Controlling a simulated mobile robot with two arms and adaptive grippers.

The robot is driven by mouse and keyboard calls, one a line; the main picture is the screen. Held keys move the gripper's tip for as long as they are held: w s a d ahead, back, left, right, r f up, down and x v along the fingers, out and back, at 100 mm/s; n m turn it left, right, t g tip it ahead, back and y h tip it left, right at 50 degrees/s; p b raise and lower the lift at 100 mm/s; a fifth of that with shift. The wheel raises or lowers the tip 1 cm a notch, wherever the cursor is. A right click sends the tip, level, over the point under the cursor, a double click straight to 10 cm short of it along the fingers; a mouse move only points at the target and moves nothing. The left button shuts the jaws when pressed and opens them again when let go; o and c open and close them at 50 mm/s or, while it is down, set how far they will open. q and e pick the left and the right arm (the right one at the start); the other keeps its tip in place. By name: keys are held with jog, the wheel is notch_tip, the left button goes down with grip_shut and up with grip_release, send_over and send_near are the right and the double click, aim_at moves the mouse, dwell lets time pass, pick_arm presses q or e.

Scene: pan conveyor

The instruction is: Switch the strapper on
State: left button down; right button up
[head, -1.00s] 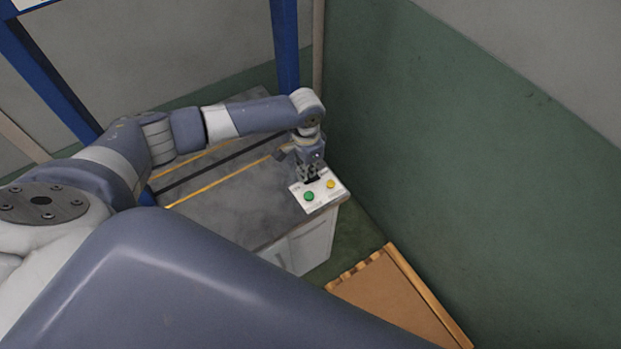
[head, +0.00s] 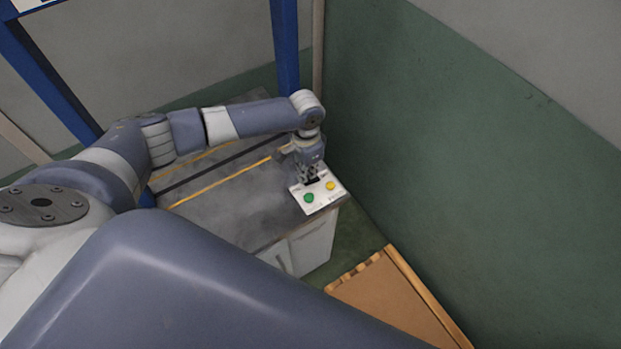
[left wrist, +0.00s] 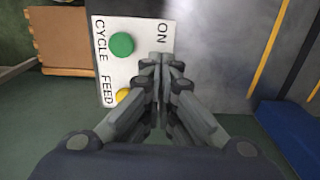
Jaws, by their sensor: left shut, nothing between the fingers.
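The strapper (head: 225,205) is a grey-topped cabinet with a white control panel (head: 330,199) at its near right corner. The panel has a green button (head: 309,198) and a yellow button (head: 331,186). In the left wrist view the panel (left wrist: 112,77) shows the green button (left wrist: 121,44) by CYCLE, the yellow button (left wrist: 123,95) by FEED, and the word ON. My left gripper (head: 311,181) is shut and empty, pointing down at the panel. Its fingertips (left wrist: 160,58) are just by the ON label and hide what lies under them. My right gripper is out of view.
A green and grey wall (head: 440,130) stands close to the right of the strapper. A blue post (head: 285,45) rises behind it. A brown wooden pallet or board (head: 390,300) lies on the floor at the lower right. Yellow and dark strips (head: 222,183) run along the strapper top.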

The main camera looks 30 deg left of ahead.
pick_arm(q)
jog(key=shift+f, duration=0.2)
dwell(0.3)
jog(key=shift+f+b, duration=0.4)
jog(key=shift+f, duration=0.3)
jog(key=shift+s+f, duration=0.1)
jog(key=shift+f, duration=0.25)
dwell(0.4)
jog(key=shift+r+p, duration=0.8)
notch_tip(320, 180, up, 6)
jog(key=p, duration=0.6)
jog(key=shift+f, duration=0.25)
jog(key=shift+f, duration=0.1)
